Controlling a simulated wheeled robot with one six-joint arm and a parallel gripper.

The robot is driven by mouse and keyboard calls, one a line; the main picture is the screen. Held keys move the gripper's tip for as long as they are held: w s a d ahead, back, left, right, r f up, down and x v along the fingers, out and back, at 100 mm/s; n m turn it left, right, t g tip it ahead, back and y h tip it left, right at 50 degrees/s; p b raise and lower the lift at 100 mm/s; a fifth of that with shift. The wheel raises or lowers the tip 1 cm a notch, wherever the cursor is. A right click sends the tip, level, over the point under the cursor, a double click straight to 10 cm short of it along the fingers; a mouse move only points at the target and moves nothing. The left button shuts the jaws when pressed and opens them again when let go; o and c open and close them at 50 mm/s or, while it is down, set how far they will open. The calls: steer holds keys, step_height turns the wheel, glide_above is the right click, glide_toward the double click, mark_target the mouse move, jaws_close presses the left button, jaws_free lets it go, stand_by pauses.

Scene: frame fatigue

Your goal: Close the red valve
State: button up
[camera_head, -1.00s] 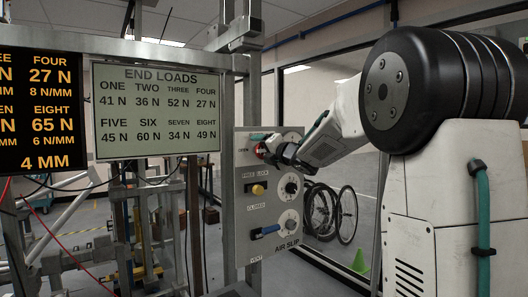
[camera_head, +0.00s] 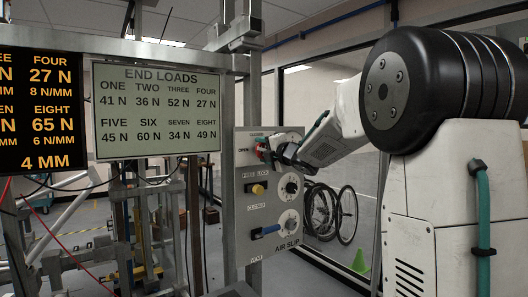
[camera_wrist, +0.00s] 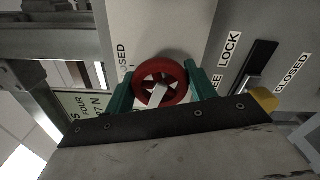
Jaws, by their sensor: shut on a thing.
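The red valve (camera_wrist: 161,66) is a small spoked red wheel on the upper part of a grey panel (camera_head: 243,213). In the wrist view it sits between the two green fingers of my gripper (camera_wrist: 160,84), one on each side of its rim. My gripper is shut on the wheel. A pale bar crosses the wheel's lower middle. In the head view my gripper (camera_head: 272,150) covers most of the valve, and only a bit of red shows. An "OPEN" label is left of it; in the wrist view a partly cut "CLOSED" label stands near the wheel.
Below the valve the panel carries a yellow knob (camera_head: 258,189), a blue lever (camera_head: 266,231) and two round dials (camera_head: 290,186). A metal upright stands left of the panel. An "END LOADS" board (camera_head: 157,110) hangs further left. Bicycle wheels (camera_head: 346,214) and a green cone stand behind.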

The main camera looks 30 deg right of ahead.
steer(key=m, duration=0.7)
steer(key=shift+f, duration=0.1)
steer(key=m, duration=0.3)
steer(key=shift+m, duration=2.1)
steer(key=shift+f, duration=0.1)
steer(key=o, duration=1)
steer(key=shift+s, duration=0.1)
steer(key=s, duration=0.7)
steer(key=shift+s+d, duration=0.15)
steer(key=shift+s, duration=0.2)
